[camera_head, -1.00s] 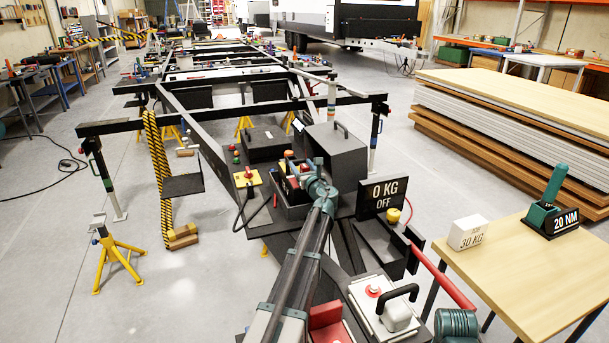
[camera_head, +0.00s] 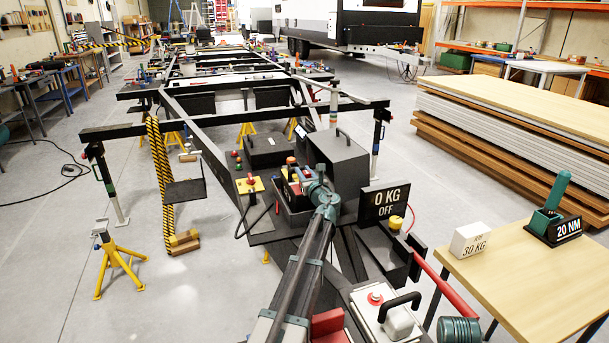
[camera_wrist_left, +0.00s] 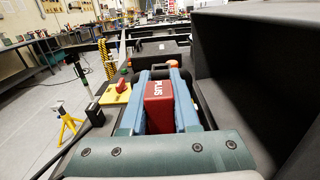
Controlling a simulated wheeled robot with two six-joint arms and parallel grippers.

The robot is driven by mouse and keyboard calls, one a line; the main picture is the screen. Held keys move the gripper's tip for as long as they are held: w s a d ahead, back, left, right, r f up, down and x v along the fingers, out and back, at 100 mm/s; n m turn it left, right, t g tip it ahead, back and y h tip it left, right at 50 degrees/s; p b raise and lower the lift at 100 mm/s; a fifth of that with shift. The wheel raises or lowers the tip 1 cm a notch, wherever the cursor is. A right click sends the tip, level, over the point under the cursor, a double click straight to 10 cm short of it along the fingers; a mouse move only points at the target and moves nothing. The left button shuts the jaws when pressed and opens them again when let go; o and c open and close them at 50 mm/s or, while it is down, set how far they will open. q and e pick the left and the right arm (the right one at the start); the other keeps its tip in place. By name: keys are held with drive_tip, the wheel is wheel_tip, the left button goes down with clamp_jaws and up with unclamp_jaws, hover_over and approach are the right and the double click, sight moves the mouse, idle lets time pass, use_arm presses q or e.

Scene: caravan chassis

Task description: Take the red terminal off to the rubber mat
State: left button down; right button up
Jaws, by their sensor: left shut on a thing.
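The red terminal (camera_wrist_left: 158,105), a red block lettered PLUS, sits between the two blue fingers of my left gripper (camera_wrist_left: 160,78) in the left wrist view. The gripper is shut on it. In the head view my left gripper (camera_head: 309,180) is over the open dark box (camera_head: 293,213) in front of the large black case. The fingers and wrist hide much of the box's inside, and I cannot tell whether the terminal touches anything below. I cannot make out the rubber mat for certain. My right gripper is not in view.
The large black case (camera_head: 338,165) stands close behind and right of the gripper. The 0 KG OFF sign (camera_head: 384,202) is to its right, and a yellow plate with a red switch (camera_head: 250,186) to its left. A wooden table (camera_head: 530,275) stands at the right.

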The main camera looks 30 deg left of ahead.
sight(304, 171)
use_arm(q)
wheel_tip(304, 171, up, 4)
drive_tip(key=p, duration=0.3)
drive_tip(key=shift+p, duration=0.35)
drive_tip(key=shift+s+d+f+b, duration=0.2)
drive_tip(key=shift+s+d, duration=0.15)
drive_tip(key=shift+s, duration=0.2)
drive_tip(key=shift+s+d+f+b, duration=0.1)
drive_tip(key=shift+s+d+b, duration=0.05)
drive_tip(key=shift+s+d, duration=0.3)
drive_tip(key=s+a+r+p+v, duration=0.1)
drive_tip(key=s+v, duration=0.1)
drive_tip(key=v, duration=1.1)
drive_tip(key=shift+s+a+r, duration=0.15)
drive_tip(key=shift+a, duration=0.2)
